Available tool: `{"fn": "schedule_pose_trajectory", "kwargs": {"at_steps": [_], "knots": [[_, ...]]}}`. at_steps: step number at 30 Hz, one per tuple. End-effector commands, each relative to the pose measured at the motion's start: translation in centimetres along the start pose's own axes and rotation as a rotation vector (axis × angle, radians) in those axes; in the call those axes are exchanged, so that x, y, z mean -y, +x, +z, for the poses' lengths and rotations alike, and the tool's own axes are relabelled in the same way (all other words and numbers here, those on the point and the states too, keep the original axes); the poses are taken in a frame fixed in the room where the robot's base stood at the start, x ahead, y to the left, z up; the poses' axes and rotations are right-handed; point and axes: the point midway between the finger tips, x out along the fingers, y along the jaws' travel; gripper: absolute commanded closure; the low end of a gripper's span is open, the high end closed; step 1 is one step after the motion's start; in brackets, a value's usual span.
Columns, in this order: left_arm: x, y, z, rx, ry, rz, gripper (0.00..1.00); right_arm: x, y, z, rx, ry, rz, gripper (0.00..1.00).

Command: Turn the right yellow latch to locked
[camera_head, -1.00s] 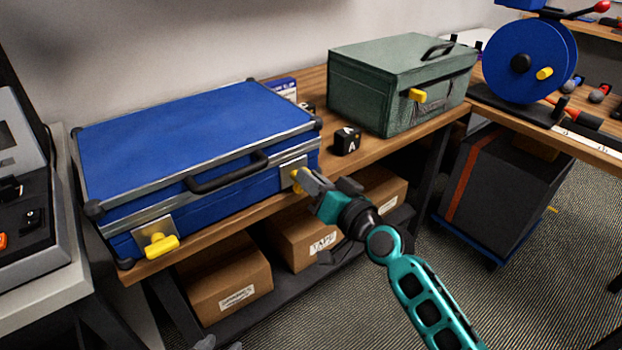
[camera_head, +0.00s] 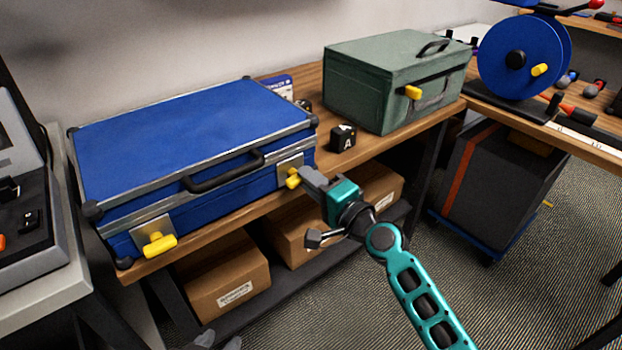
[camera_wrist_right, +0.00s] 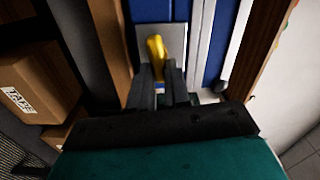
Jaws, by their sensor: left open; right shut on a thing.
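The blue case (camera_head: 190,130) lies closed on the wooden workbench, with a black handle on its front. The right yellow latch (camera_head: 293,179) sits on a silver plate near the case's right front corner. My right gripper (camera_head: 305,177) is shut on this latch, hiding part of it. In the right wrist view the latch (camera_wrist_right: 156,48) shows between the two dark fingers (camera_wrist_right: 161,75), in front of its plate. The left yellow latch (camera_head: 159,245) lies roughly along the case's front edge, untouched. Only a grey bit of my left gripper (camera_head: 215,342) shows at the bottom edge, away from the case.
A green box (camera_head: 395,80) with its own yellow latch (camera_head: 412,92) stands right of the case. A small black cube (camera_head: 342,138) lies between them. Cardboard boxes (camera_head: 222,280) sit on the shelf below. A blue reel (camera_head: 520,58) stands at the far right.

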Motion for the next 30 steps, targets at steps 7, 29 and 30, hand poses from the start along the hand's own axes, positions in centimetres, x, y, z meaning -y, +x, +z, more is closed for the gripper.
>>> {"fn": "schedule_pose_trajectory", "kwargs": {"at_steps": [7, 29, 30], "knots": [[0.08, -0.06, -0.15, -0.001, 0.004, 0.0, 0.57, -0.25, -0.03, 0.05, 0.001, 0.11, 0.003, 1.0], [0.23, -0.1, -0.11, 0.001, 0.012, 0.0, 0.57, -0.33, -0.03, 0.08, 0.001, 0.155, 0.002, 0.74], [0.23, -0.09, -0.11, 0.001, 0.012, 0.0, 0.57, -0.31, -0.02, 0.07, 0.001, 0.155, 0.002, 0.71]]}}
